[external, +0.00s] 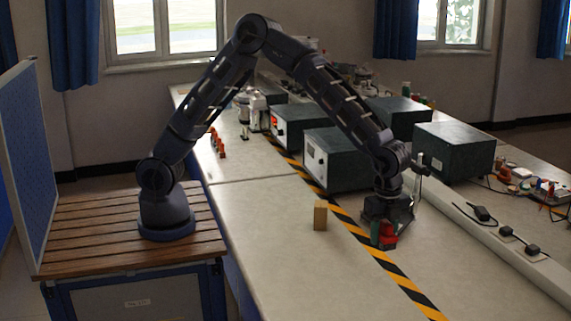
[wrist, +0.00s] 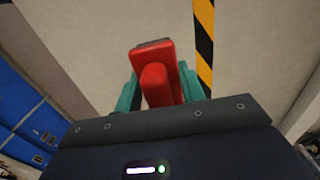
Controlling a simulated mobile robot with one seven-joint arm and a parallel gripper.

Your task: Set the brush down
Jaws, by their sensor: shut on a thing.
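The brush (wrist: 153,72) is red with a dark grey end in the wrist view. It sits between the teal fingers of my gripper (wrist: 159,88), which is shut on it. In the external view the red brush (external: 389,240) shows low over the bench (external: 270,255), beside the yellow-black striped tape. My gripper (external: 383,233) points down there. I cannot tell whether the brush touches the bench top. Part of the brush is hidden by the fingers and the gripper body.
A small wooden block (external: 320,215) stands upright left of the gripper. Dark instrument boxes (external: 335,160) stand behind it. A power strip with plugs (external: 505,231) runs along the right. The bench front left is clear.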

